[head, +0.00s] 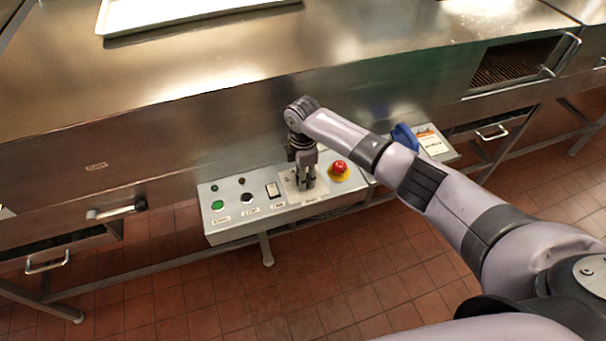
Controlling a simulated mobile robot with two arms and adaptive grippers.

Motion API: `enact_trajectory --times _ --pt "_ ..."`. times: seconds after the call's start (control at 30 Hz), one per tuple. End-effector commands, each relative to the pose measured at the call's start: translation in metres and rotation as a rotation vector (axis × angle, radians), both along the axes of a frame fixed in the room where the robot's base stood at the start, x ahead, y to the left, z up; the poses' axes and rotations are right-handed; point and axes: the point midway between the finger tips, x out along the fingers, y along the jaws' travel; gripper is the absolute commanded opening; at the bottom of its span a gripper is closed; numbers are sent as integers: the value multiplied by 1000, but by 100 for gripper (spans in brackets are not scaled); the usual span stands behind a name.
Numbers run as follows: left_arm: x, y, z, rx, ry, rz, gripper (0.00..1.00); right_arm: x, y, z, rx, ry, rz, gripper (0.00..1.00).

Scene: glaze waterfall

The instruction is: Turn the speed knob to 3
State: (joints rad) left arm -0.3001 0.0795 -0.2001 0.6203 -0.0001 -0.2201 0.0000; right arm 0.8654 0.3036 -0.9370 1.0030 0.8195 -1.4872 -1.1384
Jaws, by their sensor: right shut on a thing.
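The control panel (235,223) is a light box on a stand in front of the steel machine. On it, from left to right, are a green button (217,205), a dark button (246,198), a small rocker switch (272,190) and a red emergency stop (339,168) on a yellow base. My right gripper (305,184) points down onto the panel between the rocker switch and the red stop. It is shut on the speed knob, which its fingers hide. I cannot read the knob's setting or the scale marks. My left gripper is out of view.
The steel machine (200,120) runs along the back, with a pale tray (180,12) on top. A door handle (115,210) sticks out at the left. A blue object (404,137) and a label card (432,142) are right of the panel. The tiled floor (330,270) in front is clear.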

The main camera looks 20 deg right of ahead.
Motion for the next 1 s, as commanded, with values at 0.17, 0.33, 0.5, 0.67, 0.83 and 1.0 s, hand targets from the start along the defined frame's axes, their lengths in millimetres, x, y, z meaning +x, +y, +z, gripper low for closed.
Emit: enact_trajectory --times 0.17,0.33,0.5,0.67,0.83,1.0 --pt "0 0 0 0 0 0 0 0 0 0 0 -1 30 6" --pt "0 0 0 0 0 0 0 0 0 0 0 -2 39 6" --pt "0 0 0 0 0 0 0 0 0 0 0 -2 39 6" --pt "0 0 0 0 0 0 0 0 0 0 0 -2 38 39" --pt "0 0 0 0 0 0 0 0 0 0 0 -1 37 50" --pt "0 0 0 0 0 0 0 0 0 0 0 -1 36 54"
